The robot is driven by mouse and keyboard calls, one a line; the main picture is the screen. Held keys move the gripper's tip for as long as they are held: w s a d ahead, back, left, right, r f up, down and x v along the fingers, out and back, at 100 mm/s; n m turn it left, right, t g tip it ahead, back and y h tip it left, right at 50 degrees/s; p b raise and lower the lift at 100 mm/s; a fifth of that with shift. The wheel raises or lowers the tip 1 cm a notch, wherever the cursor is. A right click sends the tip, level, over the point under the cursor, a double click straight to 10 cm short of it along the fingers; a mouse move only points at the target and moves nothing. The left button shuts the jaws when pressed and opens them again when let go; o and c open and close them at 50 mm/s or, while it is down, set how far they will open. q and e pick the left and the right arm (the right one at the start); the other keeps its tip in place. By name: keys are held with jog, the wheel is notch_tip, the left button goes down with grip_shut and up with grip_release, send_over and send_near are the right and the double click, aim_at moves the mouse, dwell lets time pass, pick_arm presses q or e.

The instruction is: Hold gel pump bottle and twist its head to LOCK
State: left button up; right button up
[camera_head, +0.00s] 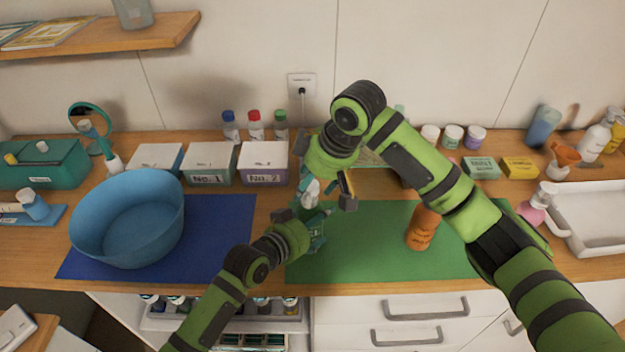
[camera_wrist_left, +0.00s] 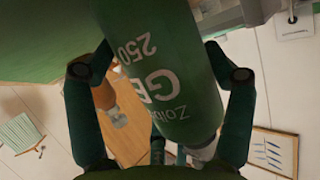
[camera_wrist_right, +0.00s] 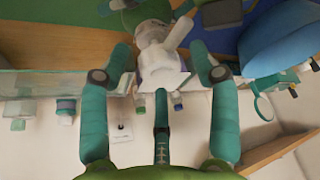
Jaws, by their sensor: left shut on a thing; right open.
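The gel pump bottle (camera_head: 316,232) is dark green and stands at the left part of the green mat. Its label lettering shows upside down in the left wrist view (camera_wrist_left: 165,80). My left gripper (camera_head: 306,226) is shut on the bottle's body, one finger on each side. The white pump head (camera_head: 311,193) sits on top; in the right wrist view (camera_wrist_right: 160,60) its nozzle points to the upper right. My right gripper (camera_head: 331,192) is open, coming from above, with its fingers on either side of the pump head and gaps visible. The arms partly hide the bottle in the head view.
An orange bottle (camera_head: 422,230) stands on the green mat (camera_head: 375,255) to the right. A blue bowl (camera_head: 128,220) stands on the blue mat at left. Boxes (camera_head: 262,163) and capped bottles (camera_head: 255,126) stand behind. A white tray (camera_head: 590,215) is at right.

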jog(key=c, duration=1.1)
jog(key=shift+n, duration=0.4)
pick_arm(q)
jog(key=shift+d, duration=0.1)
pick_arm(e)
jog(key=n, duration=0.2)
jog(key=n+g, duration=0.1)
jog(key=shift+w+n+g+y, duration=0.1)
jog(key=shift+n+g+y, duration=0.2)
jog(key=shift+n+y, duration=0.1)
jog(key=n+g, duration=0.1)
jog(key=n, duration=0.3)
jog(key=shift+w+a+g, duration=0.1)
jog(key=shift+w+g, duration=0.05)
jog(key=shift+g, duration=0.25)
jog(key=n+g, duration=0.1)
jog(key=n, duration=0.1)
jog(key=n+g, duration=0.1)
jog(key=n, duration=0.2)
jog(key=shift+w+a+n+h, duration=0.1)
jog(key=shift+n+h, duration=0.2)
jog(key=shift+n+g+h, duration=0.3)
jog(key=shift+n, duration=0.9)
